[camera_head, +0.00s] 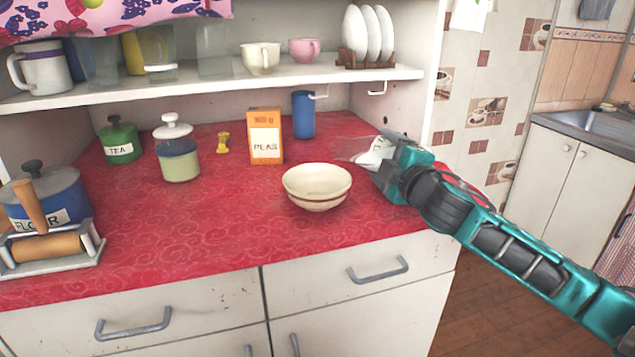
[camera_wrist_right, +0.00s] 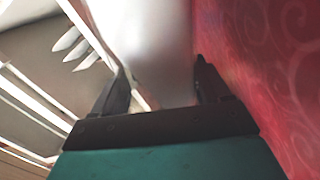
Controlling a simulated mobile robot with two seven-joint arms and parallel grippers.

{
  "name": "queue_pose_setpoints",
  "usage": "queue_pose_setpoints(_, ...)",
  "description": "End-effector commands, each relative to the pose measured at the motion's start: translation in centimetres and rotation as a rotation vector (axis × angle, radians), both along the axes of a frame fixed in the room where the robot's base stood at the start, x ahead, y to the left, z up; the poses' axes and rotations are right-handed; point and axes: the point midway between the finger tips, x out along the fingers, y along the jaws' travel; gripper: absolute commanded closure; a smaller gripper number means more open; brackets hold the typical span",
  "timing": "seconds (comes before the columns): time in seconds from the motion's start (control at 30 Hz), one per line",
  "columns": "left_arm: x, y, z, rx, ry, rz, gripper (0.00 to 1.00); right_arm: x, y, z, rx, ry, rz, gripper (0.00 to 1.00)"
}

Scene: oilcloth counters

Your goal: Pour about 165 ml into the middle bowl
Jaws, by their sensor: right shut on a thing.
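A cream bowl with a brown band (camera_head: 317,190) stands upright on the red counter, and it is the only bowl in view. My right gripper (camera_head: 377,153) is to the right of the bowl and a little behind it. It is shut on a clear vessel (camera_head: 352,150), which looks tilted with its far end toward the left. In the right wrist view the pale, see-through vessel (camera_wrist_right: 158,40) sits between the two dark fingers. I cannot tell what or how much is in it. No stream of liquid shows. My left gripper is out of view.
An orange peas box (camera_head: 265,137) and blue cup (camera_head: 303,114) stand behind the bowl. A lidded jar (camera_head: 178,160), green tea tin (camera_head: 120,144) and blue flour tin (camera_head: 45,200) stand left. A shelf (camera_head: 215,76) hangs above.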

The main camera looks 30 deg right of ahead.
Motion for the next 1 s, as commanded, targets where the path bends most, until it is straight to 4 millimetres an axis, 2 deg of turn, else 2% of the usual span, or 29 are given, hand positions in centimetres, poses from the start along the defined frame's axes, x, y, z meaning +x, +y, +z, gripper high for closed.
queue_pose_setpoints(0.03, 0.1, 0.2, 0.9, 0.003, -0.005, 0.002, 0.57, 0.0, 0.0, 1.2, -0.015, -0.009, -0.002, 0.84)
queue_pose_setpoints(0.43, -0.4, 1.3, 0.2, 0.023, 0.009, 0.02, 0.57, 0.2, 0.5, 1.6, -0.071, 0.007, -0.003, 0.84)
queue_pose_setpoints(1.0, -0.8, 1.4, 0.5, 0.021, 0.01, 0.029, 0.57, 0.2, 0.6, 1.9, -0.146, 0.026, -0.002, 0.84)
